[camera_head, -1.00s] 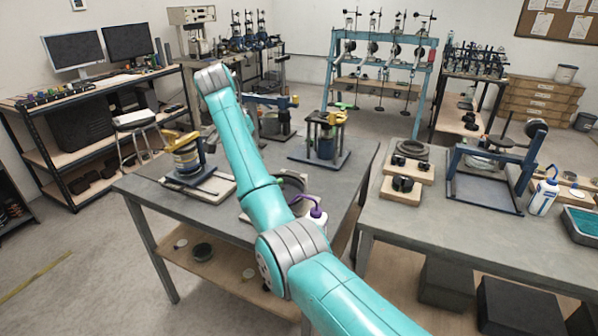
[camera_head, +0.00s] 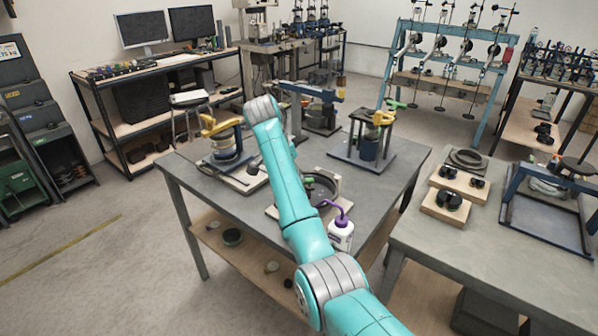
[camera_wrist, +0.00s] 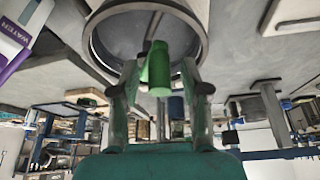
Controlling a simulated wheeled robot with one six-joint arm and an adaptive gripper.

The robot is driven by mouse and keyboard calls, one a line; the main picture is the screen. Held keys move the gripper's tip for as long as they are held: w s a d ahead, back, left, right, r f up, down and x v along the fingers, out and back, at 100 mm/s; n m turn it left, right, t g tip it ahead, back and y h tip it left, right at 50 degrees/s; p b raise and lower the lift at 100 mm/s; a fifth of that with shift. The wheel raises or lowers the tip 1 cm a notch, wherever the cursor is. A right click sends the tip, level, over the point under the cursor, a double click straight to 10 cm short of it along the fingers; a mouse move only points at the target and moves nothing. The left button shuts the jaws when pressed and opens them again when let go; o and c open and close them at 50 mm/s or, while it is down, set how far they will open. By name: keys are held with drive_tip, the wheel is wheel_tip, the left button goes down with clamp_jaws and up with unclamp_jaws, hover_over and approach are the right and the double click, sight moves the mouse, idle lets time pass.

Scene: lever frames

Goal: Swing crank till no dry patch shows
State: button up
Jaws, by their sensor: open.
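A round dark pan (camera_head: 335,184) with a raised rim sits on the near table, partly hidden behind my arm. In the wrist view, which looks inverted, a round pan rim (camera_wrist: 204,47) fills the top, with a bar inside. A green upright handle (camera_wrist: 160,72) stands in front of it, between the spread fingers of my gripper (camera_wrist: 158,78). The gripper is open around the handle; I cannot tell whether either finger touches it. In the head view my gripper is hidden behind my arm. I cannot make out any dry patch.
A white bottle with a purple spout (camera_head: 341,236) stands close by the pan; the wrist view shows it, marked WATER (camera_wrist: 14,38). Yellow-topped devices stand on the same table, left (camera_head: 225,140) and back right (camera_head: 372,140). Another table (camera_head: 450,240) stands at right.

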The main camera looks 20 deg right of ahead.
drive_tip(key=shift+d, duration=0.1)
clamp_jaws()
